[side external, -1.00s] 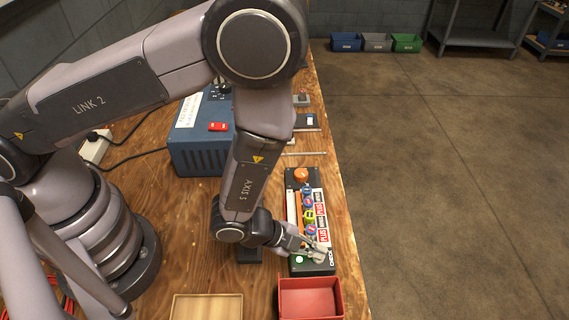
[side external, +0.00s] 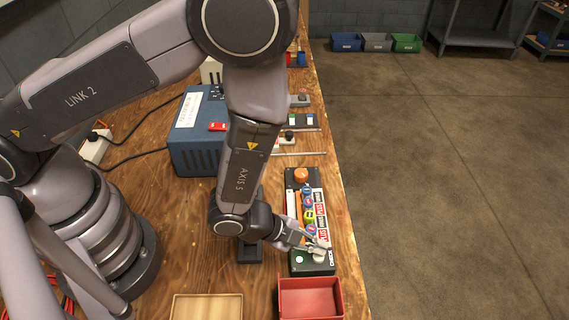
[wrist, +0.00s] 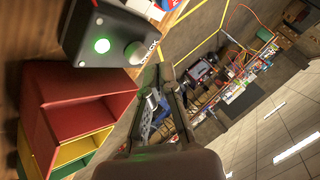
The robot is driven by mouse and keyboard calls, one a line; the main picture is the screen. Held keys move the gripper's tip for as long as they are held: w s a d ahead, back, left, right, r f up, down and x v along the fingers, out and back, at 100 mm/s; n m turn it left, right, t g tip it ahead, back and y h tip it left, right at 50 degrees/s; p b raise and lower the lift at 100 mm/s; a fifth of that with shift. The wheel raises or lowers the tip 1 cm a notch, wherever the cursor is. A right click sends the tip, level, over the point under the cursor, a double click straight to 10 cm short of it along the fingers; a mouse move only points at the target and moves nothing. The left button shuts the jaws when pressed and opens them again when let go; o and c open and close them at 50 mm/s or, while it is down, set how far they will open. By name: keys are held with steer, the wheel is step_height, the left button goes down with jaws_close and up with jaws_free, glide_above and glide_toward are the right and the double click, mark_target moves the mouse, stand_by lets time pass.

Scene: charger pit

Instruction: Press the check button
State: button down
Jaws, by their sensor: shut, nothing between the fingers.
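The black control box (side external: 297,268) lies along the bench's right side with a glowing green lamp (side external: 299,259) at its near end. The lamp also shows in the wrist view (wrist: 102,45). Beside it is a grey round knob-like button (wrist: 135,51), next to white lettering partly cut by the view that appears to read CHECK. In the side view my gripper (side external: 318,247) is over this end of the box, close to the button (side external: 318,254). My gripper's fingers (wrist: 165,78) are shut and empty. Whether they touch the button I cannot tell.
An orange round button (side external: 301,175) is at the box's far end, with several coloured cells and labels between. A red tray (side external: 310,283) stands just in front of the box. A tan tray (side external: 207,297) is left of it. A blue unit (side external: 197,150) stands behind.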

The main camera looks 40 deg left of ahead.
mark_target(316, 255)
steer(key=shift+r, duration=2.5)
steer(key=shift+w+a+r, duration=0.1)
steer(key=shift+w+r, duration=0.1)
steer(key=shift+r, duration=0.05)
steer(key=w+a+r+n+y, duration=0.15)
steer(key=a+r+n, duration=0.25)
steer(key=a+r, duration=0.45)
steer(key=w+a+r+n+y, duration=0.1)
steer(key=w+a+r+n, duration=0.4)
steer(key=r, duration=0.6)
steer(key=s+a+r+n+y, duration=0.1)
steer(key=s+a+r+n, duration=0.3)
steer(key=s+a, duration=0.4)
steer(key=s+a+r+n+g+y, duration=0.1)
steer(key=s+a+r, duration=0.5)
steer(key=s, duration=0.6)
steer(key=a+n+y, duration=0.1)
steer(key=a+n, duration=0.1)
steer(key=shift+a+r+n+g, duration=0.2)
steer(key=shift+n+g, duration=0.1)
steer(key=shift+n, duration=0.1)
steer(key=shift+w, duration=0.1)
